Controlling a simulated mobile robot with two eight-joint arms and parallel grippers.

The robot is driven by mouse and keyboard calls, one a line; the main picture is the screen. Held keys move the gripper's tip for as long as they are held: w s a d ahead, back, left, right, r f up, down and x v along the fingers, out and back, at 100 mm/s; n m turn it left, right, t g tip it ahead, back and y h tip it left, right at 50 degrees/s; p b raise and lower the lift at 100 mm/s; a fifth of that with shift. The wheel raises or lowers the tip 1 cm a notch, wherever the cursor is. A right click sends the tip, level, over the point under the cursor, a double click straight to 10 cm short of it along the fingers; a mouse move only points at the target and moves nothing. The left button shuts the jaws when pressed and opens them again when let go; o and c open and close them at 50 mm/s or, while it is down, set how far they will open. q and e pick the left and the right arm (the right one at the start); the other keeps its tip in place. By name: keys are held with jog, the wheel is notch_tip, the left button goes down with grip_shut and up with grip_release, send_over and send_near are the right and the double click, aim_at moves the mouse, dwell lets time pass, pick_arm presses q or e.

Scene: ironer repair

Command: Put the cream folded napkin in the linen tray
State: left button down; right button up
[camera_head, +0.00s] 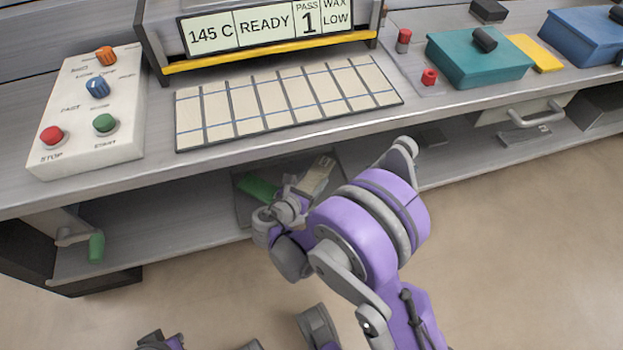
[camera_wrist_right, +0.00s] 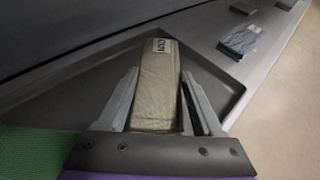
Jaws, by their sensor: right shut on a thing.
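The cream folded napkin (camera_wrist_right: 156,95) is a long narrow block with a small white label at its far end. My right gripper (camera_wrist_right: 160,80) is shut on it, one finger along each side. In the head view the napkin (camera_head: 318,174) shows beyond my right gripper (camera_head: 308,188), at the lower shelf. The dark grey linen tray (camera_wrist_right: 215,72) lies behind and beneath the napkin in the wrist view; whether they touch I cannot tell. In the head view the tray (camera_head: 243,208) is on the lower shelf, partly hidden by my arm.
A green cloth (camera_wrist_right: 30,150) lies at the tray's left, also in the head view (camera_head: 257,188). The worktop (camera_head: 160,165) overhangs the shelf. A blue-grey packet (camera_wrist_right: 240,40) lies beyond the tray. A green-handled crank (camera_head: 96,247) is at the left.

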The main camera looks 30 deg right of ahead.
jog(key=shift+f, duration=0.3)
jog(key=o, duration=1.4)
jog(key=p+v, duration=0.1)
jog(key=v, duration=1)
jog(key=shift+p, duration=0.35)
jog(key=shift+d, duration=0.1)
